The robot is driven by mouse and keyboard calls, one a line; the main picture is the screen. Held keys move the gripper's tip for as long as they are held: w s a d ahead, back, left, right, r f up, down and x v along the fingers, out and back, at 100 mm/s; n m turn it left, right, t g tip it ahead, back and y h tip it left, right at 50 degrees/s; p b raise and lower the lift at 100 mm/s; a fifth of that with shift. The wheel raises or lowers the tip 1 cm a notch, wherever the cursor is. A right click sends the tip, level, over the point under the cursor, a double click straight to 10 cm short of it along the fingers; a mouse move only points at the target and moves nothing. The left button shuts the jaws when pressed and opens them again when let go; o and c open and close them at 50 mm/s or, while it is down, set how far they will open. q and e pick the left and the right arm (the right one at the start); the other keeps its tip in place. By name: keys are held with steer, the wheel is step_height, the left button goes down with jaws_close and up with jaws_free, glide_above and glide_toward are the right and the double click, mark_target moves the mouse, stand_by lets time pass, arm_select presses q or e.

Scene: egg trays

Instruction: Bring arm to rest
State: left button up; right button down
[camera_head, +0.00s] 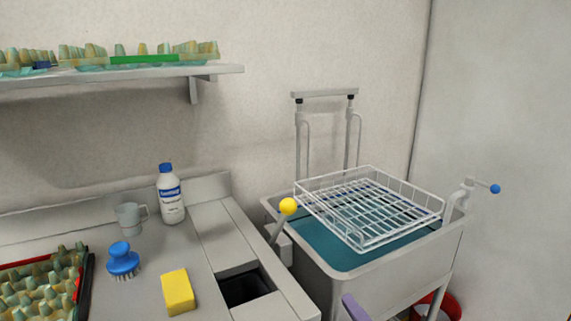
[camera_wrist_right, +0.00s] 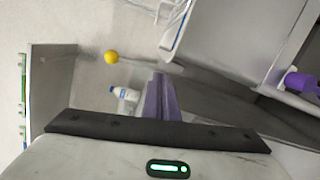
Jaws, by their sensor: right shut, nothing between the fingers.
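My right gripper (camera_head: 355,307) shows only as a purple fingertip at the bottom edge of the head view, in front of the sink basin. In the right wrist view its purple fingers (camera_wrist_right: 160,98) are closed together, with nothing between them. The fingers appear in front of the wall and beside the white bottle (camera_wrist_right: 125,94), which stands farther off. The rest of my right arm is outside the head view. My left gripper does not show in the head view.
A wire basket (camera_head: 385,238) rests over the sink basin (camera_head: 400,270). A yellow-knobbed lever (camera_head: 288,206) stands beside it. The counter holds a bottle (camera_head: 171,200), mug (camera_head: 130,218), blue brush (camera_head: 123,260), yellow sponge (camera_head: 178,291) and egg tray (camera_head: 88,285). A shelf (camera_head: 150,75) hangs above.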

steer(key=s+d+f+m+g+h, duration=0.2)
steer(key=s+f+m+g, duration=0.6)
steer(key=s+f+m, duration=1.4)
steer(key=s+f+h, duration=0.1)
steer(key=s+f, duration=0.1)
steer(key=s, duration=0.3)
steer(key=shift+f, duration=0.4)
steer(key=shift+a, duration=0.1)
